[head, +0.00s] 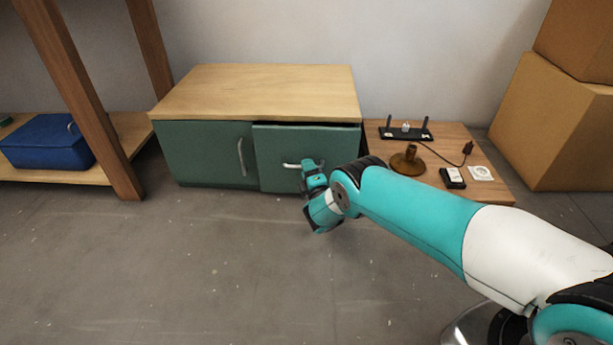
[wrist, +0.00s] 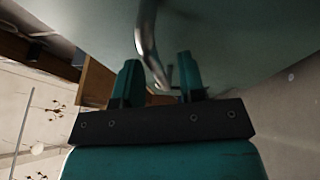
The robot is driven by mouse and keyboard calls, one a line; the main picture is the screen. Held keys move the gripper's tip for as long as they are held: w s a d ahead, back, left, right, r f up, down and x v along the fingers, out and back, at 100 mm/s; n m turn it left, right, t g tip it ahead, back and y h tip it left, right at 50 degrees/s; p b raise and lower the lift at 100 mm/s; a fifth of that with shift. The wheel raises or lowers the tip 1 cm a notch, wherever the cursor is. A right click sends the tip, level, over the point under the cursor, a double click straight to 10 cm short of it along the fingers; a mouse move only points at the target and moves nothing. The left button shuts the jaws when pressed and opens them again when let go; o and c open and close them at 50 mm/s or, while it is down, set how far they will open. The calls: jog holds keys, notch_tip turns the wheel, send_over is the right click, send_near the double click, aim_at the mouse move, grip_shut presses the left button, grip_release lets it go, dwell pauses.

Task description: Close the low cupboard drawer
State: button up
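The low cupboard (head: 262,90) has a pale wooden top and green fronts. Its drawer (head: 275,145) on the right stands a little out, with a dark gap along its top edge. The drawer's metal bar handle (head: 290,165) lies level; its right part is hidden by my gripper (head: 309,166). In the wrist view, the handle (wrist: 147,40) reaches between the two separated teal fingers of my gripper (wrist: 160,80), with room beside it. My gripper is open at the handle; I cannot tell whether a finger touches it.
A green door (head: 205,155) with an upright handle is left of the drawer. A low wooden board (head: 450,140) on the right bears a lamp base (head: 407,160) and small parts. A shelf with a blue box (head: 48,142) stands left. The front floor is clear.

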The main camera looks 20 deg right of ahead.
jog(key=shift+w+a+r, duration=0.1)
jog(key=shift+w+r, duration=0.1)
jog(key=shift+w, duration=0.4)
jog(key=shift+c, duration=0.3)
grip_shut()
jog(key=shift+b, duration=0.3)
